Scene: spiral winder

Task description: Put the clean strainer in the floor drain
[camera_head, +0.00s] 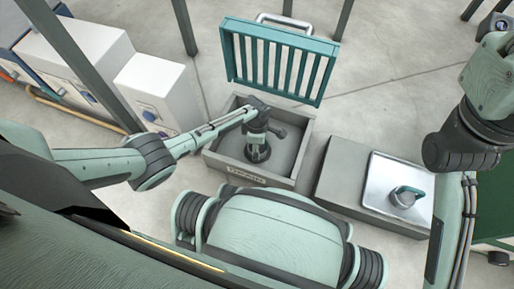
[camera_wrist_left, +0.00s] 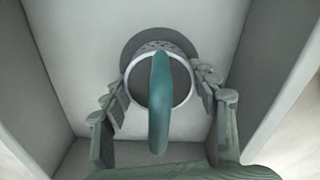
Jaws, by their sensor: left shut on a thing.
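The open floor drain box (camera_head: 248,180), marked on its front, stands in the middle of the head view. My left arm reaches into it, and my left gripper (camera_head: 258,150) points down near its floor. In the left wrist view a strainer (camera_wrist_left: 190,82) with a pale ring and a teal handle (camera_wrist_left: 159,105) is between the fingers of my left gripper (camera_wrist_left: 165,105), which is shut on it. Behind it is a dark round drain opening (camera_wrist_left: 130,48); whether the strainer is seated cannot be told. Another strainer (camera_head: 404,197) with a teal handle lies on a pale tray (camera_head: 385,172).
The teal slatted grate (camera_head: 275,62) stands raised behind the drain box. The tray sits on a grey block (camera_head: 341,180) to the right. White cabinets (camera_head: 152,88) and a pipe (camera_head: 85,118) are at left. Open concrete floor lies behind and right.

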